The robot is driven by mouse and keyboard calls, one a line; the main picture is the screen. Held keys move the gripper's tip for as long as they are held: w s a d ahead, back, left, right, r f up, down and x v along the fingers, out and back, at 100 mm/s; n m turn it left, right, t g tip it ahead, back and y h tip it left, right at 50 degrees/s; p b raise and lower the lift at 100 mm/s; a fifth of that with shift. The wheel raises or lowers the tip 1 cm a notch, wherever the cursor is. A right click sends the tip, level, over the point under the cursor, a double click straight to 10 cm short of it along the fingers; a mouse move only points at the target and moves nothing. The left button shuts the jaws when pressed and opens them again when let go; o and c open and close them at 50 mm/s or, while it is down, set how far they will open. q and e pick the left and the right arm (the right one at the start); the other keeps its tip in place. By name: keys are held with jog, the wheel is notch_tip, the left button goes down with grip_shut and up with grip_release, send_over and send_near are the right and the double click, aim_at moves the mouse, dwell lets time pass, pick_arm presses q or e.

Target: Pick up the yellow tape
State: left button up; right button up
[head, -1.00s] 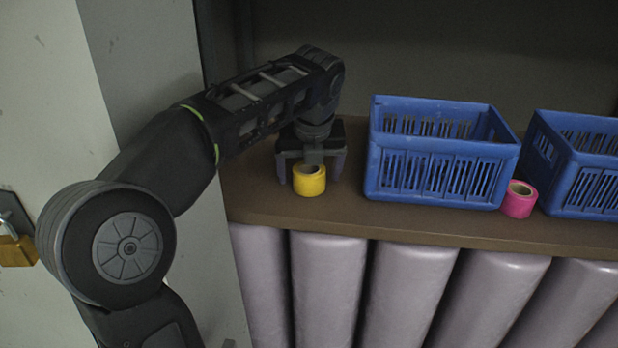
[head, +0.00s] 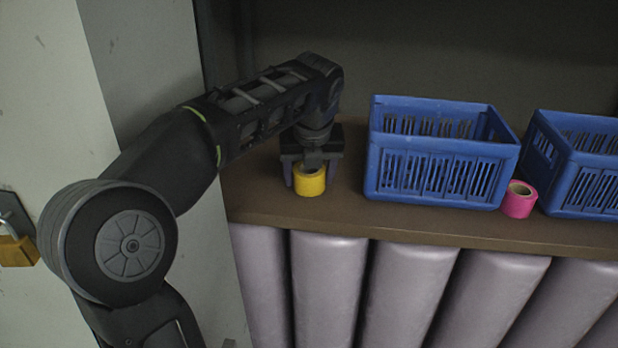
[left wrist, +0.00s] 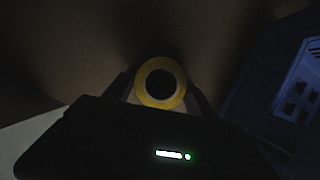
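The yellow tape (head: 310,182) is a short roll standing on the brown shelf near its front edge, left of the blue crates. My left gripper (head: 311,174) points down over it from behind, with one finger on each side. The fingers sit close against the roll and appear shut on it. In the left wrist view, the tape's ring (left wrist: 142,92) and dark hole lie between the fingertips (left wrist: 161,88). The roll still appears to rest on the shelf. My right gripper is not in view.
A blue crate (head: 430,178) stands to the right on the shelf (head: 400,222), with a second blue crate (head: 590,190) beyond it. A pink tape roll (head: 519,200) sits between them. A grey wall is at the left. Some shelf is clear between tape and crate.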

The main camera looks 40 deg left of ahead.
pick_arm(q)
jog(key=c, duration=1)
jog(key=shift+o, duration=0.2)
jog(key=shift+r, duration=0.15)
notch_tip(320, 180, up, 5)
notch_tip(320, 180, up, 5)
jog(key=p, duration=0.5)
